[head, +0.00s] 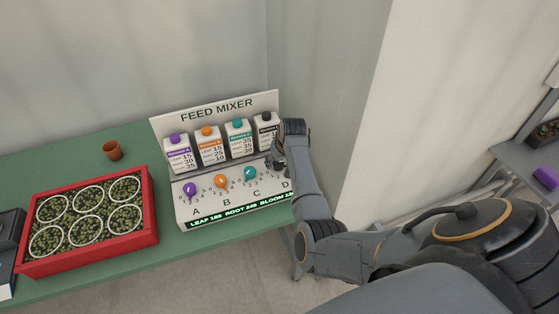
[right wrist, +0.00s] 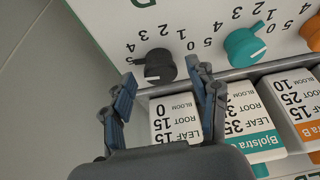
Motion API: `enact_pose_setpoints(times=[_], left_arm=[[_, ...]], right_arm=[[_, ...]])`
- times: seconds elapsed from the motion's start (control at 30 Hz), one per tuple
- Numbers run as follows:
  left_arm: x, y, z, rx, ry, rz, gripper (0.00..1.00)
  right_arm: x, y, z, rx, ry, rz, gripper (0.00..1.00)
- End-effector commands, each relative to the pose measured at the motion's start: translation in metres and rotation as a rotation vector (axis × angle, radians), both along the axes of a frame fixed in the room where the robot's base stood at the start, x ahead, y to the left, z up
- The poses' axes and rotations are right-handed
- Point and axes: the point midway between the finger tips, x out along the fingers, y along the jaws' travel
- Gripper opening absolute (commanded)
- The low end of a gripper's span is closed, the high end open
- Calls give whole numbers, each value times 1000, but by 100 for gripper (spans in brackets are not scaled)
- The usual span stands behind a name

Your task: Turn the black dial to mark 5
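The black dial (right wrist: 160,66) sits on the white panel of the feed mixer (head: 186,216), with small numbers around part of it. I cannot tell for certain which mark it points to. In the head view it is hidden behind my right gripper (head: 277,161), above the letter D. My right gripper (right wrist: 164,84) is open and empty in the right wrist view. Its fingertips are either side of the dial's near edge, with gaps showing; I see no contact. My left gripper is not in view.
A teal dial (right wrist: 243,47) is beside the black one; an orange dial (head: 221,181) and a purple dial (head: 190,189) are further left. A red tray (head: 152,205) of potted plants and a brown pot (head: 112,151) share the green table (head: 60,164).

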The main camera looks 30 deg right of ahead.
Motion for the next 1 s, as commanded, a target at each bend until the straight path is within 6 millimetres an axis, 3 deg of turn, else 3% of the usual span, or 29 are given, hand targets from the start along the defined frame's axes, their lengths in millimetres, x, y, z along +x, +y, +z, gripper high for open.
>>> enact_pose_setpoints(times=[0.37,0.8,1.0], left_arm=[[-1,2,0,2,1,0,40],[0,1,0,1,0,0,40],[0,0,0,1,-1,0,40]], right_arm=[[-4,1,12,0,-2,-1,59],[-35,6,86,-1,-2,-1,59],[-43,7,107,-1,-1,0,59]])
